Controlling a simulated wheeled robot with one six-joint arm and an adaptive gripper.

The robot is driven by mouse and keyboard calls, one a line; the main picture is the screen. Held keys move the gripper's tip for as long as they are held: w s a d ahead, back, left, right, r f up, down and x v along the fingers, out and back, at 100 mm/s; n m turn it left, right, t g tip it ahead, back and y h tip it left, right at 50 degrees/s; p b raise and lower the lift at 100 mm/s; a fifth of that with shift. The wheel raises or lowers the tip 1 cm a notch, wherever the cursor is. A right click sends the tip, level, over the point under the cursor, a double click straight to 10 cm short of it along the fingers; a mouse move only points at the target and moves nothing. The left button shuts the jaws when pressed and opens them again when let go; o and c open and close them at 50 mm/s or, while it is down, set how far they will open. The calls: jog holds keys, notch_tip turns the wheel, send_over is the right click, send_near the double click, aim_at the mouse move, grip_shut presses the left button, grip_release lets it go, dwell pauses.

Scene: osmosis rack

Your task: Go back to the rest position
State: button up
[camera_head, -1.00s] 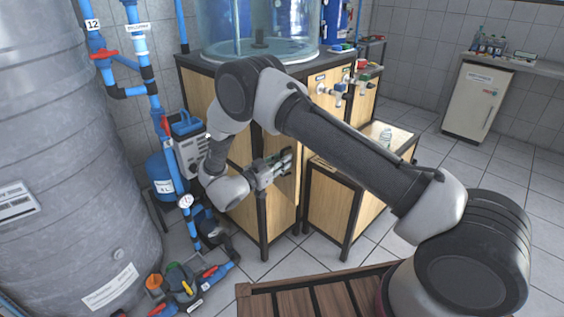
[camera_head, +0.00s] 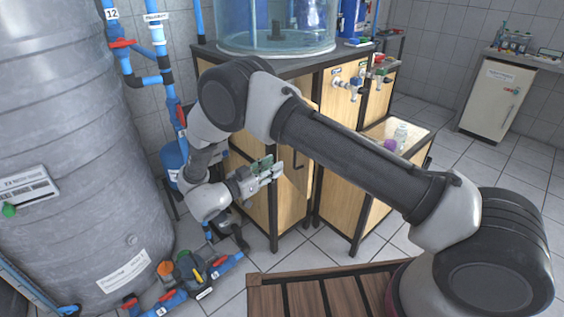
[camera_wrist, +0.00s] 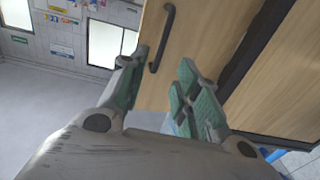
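My gripper (camera_head: 266,170) is in front of the wooden cabinet under the clear tank. In the wrist view my gripper (camera_wrist: 158,78) has its fingers with green pads spread apart and nothing between them. A wooden door (camera_wrist: 192,45) with a dark bar handle (camera_wrist: 162,38) is just beyond the fingertips; I cannot tell if a finger touches it. In the head view the door (camera_head: 307,150) appears to stand partly open, with the handle (camera_head: 298,163) right of my fingers.
A large grey tank (camera_head: 75,150) stands at the left beside blue pipes (camera_head: 170,80). Pipe fittings and valves (camera_head: 185,275) lie low in front. A lower wooden cabinet (camera_head: 345,205) is at the right. Tiled floor is open further right (camera_head: 475,165).

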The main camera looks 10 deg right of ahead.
jog(key=shift+s+a, duration=0.25)
jog(key=shift+a, duration=0.15)
